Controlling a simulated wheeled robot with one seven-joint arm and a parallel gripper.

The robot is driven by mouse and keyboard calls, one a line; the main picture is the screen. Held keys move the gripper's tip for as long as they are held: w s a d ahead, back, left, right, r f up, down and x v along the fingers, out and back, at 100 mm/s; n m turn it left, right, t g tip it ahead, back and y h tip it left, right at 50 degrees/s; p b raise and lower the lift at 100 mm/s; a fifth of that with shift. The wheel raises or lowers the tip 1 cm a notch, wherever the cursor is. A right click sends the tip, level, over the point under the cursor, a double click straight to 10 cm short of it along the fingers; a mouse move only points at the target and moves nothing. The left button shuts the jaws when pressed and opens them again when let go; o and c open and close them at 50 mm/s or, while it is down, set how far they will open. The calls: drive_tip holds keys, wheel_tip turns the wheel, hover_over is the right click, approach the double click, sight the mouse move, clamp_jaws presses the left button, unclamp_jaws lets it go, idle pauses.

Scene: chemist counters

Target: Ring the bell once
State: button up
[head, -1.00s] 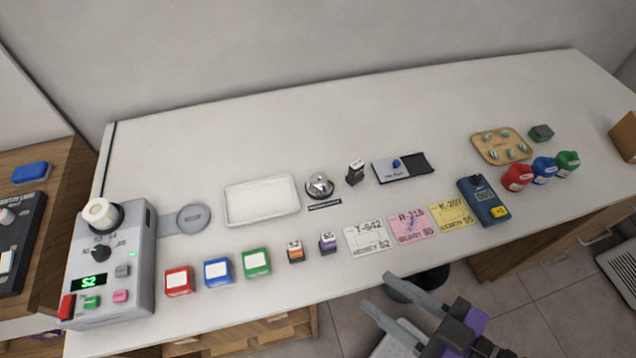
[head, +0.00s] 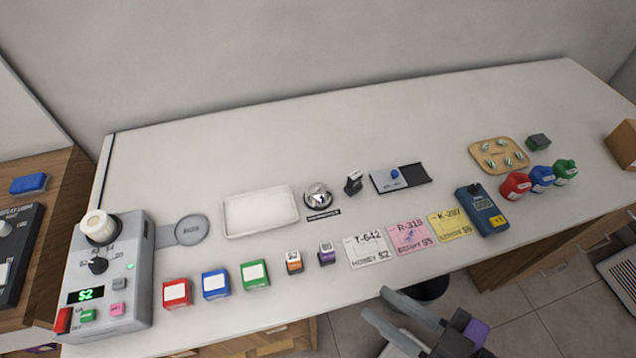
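The bell (head: 318,196) is a small silver dome on the white counter, right of a white tray and behind a small black label strip. My gripper (head: 374,302) is at the bottom of the head view, in front of the counter's near edge. Its two grey fingers point up and left and are spread apart with nothing between them. It is well apart from the bell, with the small bottles and price cards lying between.
A white tray (head: 261,211) lies left of the bell. A small black stamp (head: 354,183) stands close on its right. Price cards (head: 367,249), small boxes (head: 255,274) and a blue meter (head: 482,210) line the front. The counter behind the bell is clear.

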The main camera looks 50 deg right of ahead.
clamp_jaws()
idle(1.4)
